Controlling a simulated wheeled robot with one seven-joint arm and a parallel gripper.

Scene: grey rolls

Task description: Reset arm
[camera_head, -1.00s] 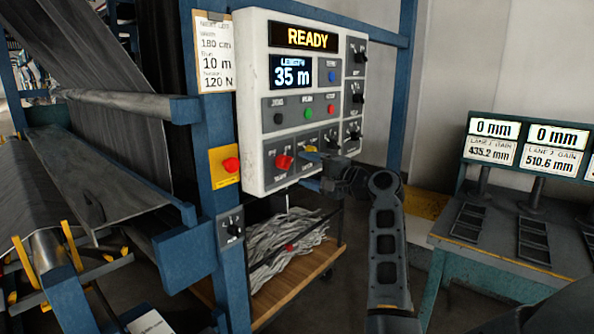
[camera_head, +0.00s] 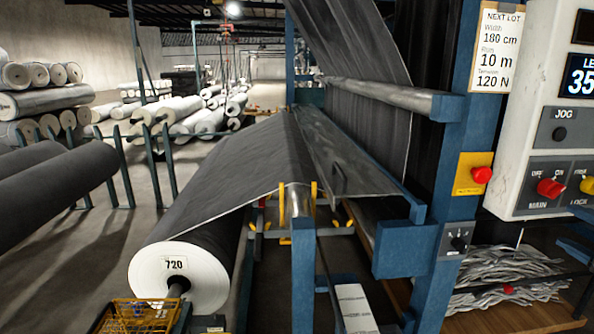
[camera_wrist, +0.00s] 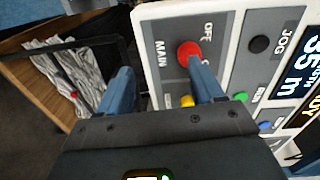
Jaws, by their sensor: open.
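My gripper (camera_wrist: 164,82) is open in the wrist view, its two blue fingers apart with nothing seen between them. It faces the lower part of the white control panel (camera_head: 521,107), which fills much of the wrist view. One finger overlaps the panel between the red MAIN knob (camera_wrist: 188,53) and the yellow knob (camera_wrist: 187,101); I cannot tell whether it touches either. The other finger lies in front of the panel's lower edge. In the head view the red MAIN knob (camera_head: 550,187) shows at the right, and most of my arm is out of view.
A blue machine frame (camera_head: 452,200) stands beside the panel with a red button (camera_head: 481,174) on a yellow plate. A cart of grey scraps (camera_head: 510,275) is below. A fabric roll marked 720 (camera_head: 205,275) is at the lower left. An aisle with many rolls lies behind.

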